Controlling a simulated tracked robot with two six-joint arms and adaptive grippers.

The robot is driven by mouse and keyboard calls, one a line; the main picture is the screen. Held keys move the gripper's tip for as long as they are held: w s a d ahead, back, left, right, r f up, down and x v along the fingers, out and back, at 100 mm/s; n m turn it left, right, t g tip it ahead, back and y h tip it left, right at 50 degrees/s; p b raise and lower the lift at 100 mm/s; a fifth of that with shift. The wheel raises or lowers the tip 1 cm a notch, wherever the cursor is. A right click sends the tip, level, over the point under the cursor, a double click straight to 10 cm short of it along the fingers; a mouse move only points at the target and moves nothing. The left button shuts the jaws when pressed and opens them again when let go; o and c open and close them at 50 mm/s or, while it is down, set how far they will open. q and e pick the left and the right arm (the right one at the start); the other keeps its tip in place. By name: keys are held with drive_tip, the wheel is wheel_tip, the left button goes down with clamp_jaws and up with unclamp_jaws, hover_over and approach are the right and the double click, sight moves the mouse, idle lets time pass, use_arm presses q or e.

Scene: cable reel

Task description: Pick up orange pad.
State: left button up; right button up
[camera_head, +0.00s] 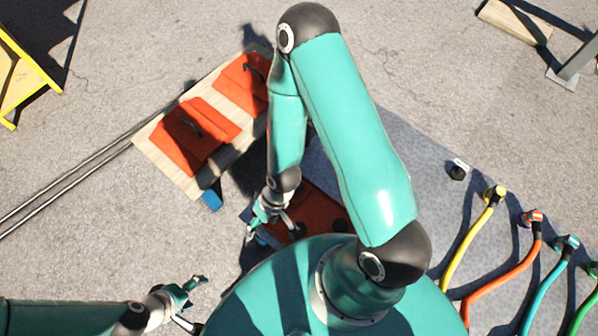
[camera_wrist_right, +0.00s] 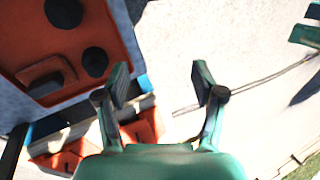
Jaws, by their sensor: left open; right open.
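Two orange pads with dark handles lie on a pale wooden board (camera_head: 152,153): a nearer pad (camera_head: 180,150) and a farther pad (camera_head: 238,88), partly hidden by my right arm. My right gripper (camera_head: 272,230) is open and empty, apart from both pads, below and right of the nearer one. Its open fingers (camera_wrist_right: 160,82) show in the right wrist view, where orange pieces (camera_wrist_right: 65,158) appear low behind the gripper body, partly hidden. My left gripper (camera_head: 194,303) is open and empty at the lower left, over bare ground.
An orange panel (camera_head: 318,208) with dark round parts lies beside my right gripper; it also shows in the right wrist view (camera_wrist_right: 35,40). Coloured hoses (camera_head: 505,275) stand at the right on a grey plate (camera_head: 425,160). Long rods (camera_head: 70,176) lie at left. A yellow frame (camera_head: 30,85) stands upper left.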

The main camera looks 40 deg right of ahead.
drive_tip(key=o, duration=0.4)
drive_tip(key=n, duration=0.1)
drive_tip(key=w+n+b, duration=0.1)
drive_tip(key=n, duration=0.1)
drive_tip(key=w+n, duration=0.1)
drive_tip(key=n, duration=0.1)
drive_tip(key=shift+w+d, duration=0.1)
drive_tip(key=shift+d, duration=0.25)
drive_tip(key=w+d+r+n+h+b, duration=0.1)
drive_tip(key=w+d+n+h+b, duration=0.1)
drive_tip(key=d+n, duration=0.55)
drive_tip(key=w+d+n+h+b, duration=0.2)
drive_tip(key=d+n, duration=0.5)
drive_tip(key=d, duration=0.2)
drive_tip(key=shift+n+g, duration=0.25)
drive_tip(key=shift+g, duration=0.05)
drive_tip(key=f+b, duration=0.2)
drive_tip(key=f, duration=0.3)
drive_tip(key=f+b, duration=0.3)
drive_tip(key=f, duration=0.2)
drive_tip(key=shift+s+d+f, duration=0.2)
drive_tip(key=f+b, duration=0.1)
drive_tip(key=f, duration=0.2)
drive_tip(key=f+b, duration=0.1)
drive_tip(key=f, duration=0.1)
drive_tip(key=shift+s+a+b, duration=0.15)
drive_tip(key=shift+s+b, duration=0.2)
drive_tip(key=shift+f, duration=0.3)
